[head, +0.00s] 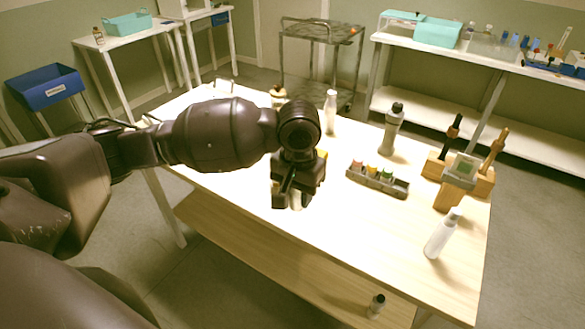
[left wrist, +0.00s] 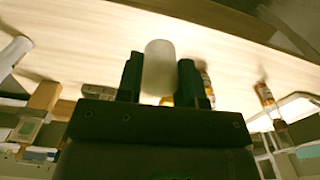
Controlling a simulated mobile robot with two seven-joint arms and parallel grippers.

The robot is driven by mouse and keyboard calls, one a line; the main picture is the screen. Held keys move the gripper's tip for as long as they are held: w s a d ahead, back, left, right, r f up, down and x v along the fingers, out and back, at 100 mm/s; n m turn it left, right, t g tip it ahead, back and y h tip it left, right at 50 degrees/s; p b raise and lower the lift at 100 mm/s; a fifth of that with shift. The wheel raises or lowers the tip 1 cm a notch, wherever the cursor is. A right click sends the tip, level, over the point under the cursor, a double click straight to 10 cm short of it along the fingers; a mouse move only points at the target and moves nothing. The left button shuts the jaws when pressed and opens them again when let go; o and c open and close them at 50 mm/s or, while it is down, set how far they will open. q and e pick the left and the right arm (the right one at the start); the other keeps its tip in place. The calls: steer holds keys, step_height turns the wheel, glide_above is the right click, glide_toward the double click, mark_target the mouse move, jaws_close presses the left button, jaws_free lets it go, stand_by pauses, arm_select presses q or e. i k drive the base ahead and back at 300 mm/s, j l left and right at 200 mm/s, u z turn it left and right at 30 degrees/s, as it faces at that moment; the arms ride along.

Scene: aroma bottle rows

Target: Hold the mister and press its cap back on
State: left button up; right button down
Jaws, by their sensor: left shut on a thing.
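My left gripper (head: 297,192) is over the middle of the pale table. In the left wrist view its fingers (left wrist: 158,82) are shut on a pale frosted cylinder (left wrist: 158,66) with a rounded end. I cannot tell whether this is the mister's body or its cap. In the head view the gripper hides most of it. A white bottle with a narrow top (head: 438,236) stands at the table's right front. Another slim white bottle (head: 331,112) stands behind the gripper. My right gripper is not in view.
A grey rack with small coloured-top vials (head: 378,180) lies right of the gripper. A grey bottle (head: 392,130) stands behind it. A wooden stand with a grey-green block (head: 460,172) is at the right. A small dark-capped bottle (head: 376,305) is near the front. The front middle is clear.

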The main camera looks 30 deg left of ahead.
mark_target(444, 230)
steer(key=z, duration=1.3)
steer(key=k+j, duration=0.1)
steer(key=j, duration=1)
steer(key=k+j, duration=0.15)
steer(key=j, duration=0.4)
